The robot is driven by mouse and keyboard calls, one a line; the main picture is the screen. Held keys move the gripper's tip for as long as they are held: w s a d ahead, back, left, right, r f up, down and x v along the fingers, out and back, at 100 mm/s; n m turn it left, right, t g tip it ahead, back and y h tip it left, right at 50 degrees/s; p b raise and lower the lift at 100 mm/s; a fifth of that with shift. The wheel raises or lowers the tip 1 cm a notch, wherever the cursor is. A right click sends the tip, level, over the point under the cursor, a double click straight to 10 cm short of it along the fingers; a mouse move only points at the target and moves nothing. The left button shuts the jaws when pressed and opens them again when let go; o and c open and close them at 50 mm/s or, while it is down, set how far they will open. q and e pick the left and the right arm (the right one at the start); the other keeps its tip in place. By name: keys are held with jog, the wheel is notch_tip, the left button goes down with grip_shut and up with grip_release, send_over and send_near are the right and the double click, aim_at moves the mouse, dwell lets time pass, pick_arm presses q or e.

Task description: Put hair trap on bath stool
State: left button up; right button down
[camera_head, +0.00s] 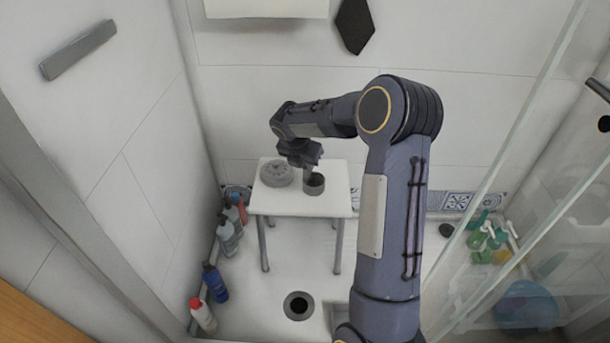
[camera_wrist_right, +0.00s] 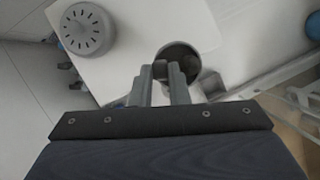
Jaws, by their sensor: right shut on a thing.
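The bath stool (camera_head: 334,203) is white with grey legs and stands by the back wall; its top fills much of the right wrist view (camera_wrist_right: 130,45). The hair trap (camera_head: 314,185), a dark grey open cup, is upright at the right of the stool top; I cannot tell whether it touches the seat. It also shows in the right wrist view (camera_wrist_right: 183,53). My right gripper (camera_head: 308,168) is shut on its rim; its fingers (camera_wrist_right: 168,75) hide part of the cup. My left gripper is not in view.
A round grey slotted cover (camera_head: 276,172) lies on the stool's left side. An open drain hole (camera_head: 298,306) is in the floor in front. Several bottles (camera_head: 226,237) stand along the left wall. A glass panel (camera_head: 510,165) and a blue basin (camera_head: 525,304) are at the right.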

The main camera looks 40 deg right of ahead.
jog(key=w+d+f+b, duration=0.1)
jog(key=w+f, duration=0.1)
jog(key=f, duration=0.2)
jog(key=w+d+f+b, duration=0.1)
jog(key=w+d+f, duration=0.1)
jog(key=f, duration=0.3)
jog(key=shift+w+d+f, duration=0.15)
jog(key=shift+w+d, duration=0.1)
jog(key=shift+f, duration=0.1)
jog(key=c, duration=1.4)
grip_release()
jog(key=p+v, duration=0.2)
jog(key=v, duration=1)
